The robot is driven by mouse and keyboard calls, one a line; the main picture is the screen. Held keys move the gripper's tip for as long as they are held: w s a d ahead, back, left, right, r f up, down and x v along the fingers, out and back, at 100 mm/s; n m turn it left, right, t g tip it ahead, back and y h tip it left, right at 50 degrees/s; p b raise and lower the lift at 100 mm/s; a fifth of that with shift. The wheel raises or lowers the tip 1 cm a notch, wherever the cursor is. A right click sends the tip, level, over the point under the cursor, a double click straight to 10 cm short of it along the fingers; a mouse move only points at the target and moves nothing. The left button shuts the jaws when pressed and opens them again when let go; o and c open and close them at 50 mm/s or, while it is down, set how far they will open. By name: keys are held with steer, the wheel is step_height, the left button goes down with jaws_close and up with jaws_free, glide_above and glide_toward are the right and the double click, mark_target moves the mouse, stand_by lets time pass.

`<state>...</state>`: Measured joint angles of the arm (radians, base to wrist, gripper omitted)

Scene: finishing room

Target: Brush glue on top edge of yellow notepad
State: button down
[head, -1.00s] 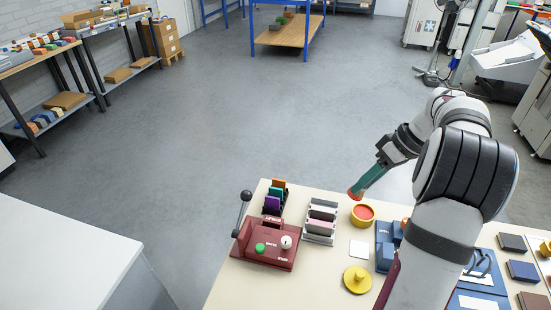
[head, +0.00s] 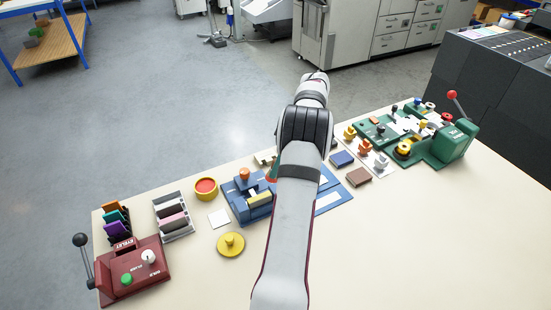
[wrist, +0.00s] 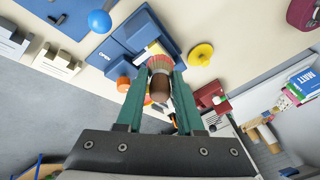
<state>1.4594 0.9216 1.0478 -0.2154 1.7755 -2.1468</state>
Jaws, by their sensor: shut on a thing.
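The yellow notepad (head: 259,200) lies in the blue padding fixture (head: 238,208) on the bench, left of my arm in the head view. In the wrist view the fixture (wrist: 165,32) is beyond my fingertips, with a little yellow showing behind the brush. My gripper (wrist: 160,76) has its green fingers shut on a brush (wrist: 159,88) with a brown handle and reddish, pale-tipped bristles. My arm mostly hides the gripper in the head view. I cannot tell whether the bristles touch the pad.
A yellow round lid (head: 230,244) and white square (head: 219,218) lie near the fixture. A sample rack (head: 174,216) and red eyelet press (head: 135,271) stand left. Blue and brown blocks and a green machine (head: 454,146) stand right. The bench front right is clear.

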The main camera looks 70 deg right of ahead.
steer(key=shift+f, duration=1.95)
steer(key=shift+x, duration=0.8)
steer(key=shift+w+a+r, duration=0.15)
steer(key=shift+w+a, duration=2.6)
steer(key=shift+s+d, duration=2.95)
steer(key=shift+r, duration=4.05)
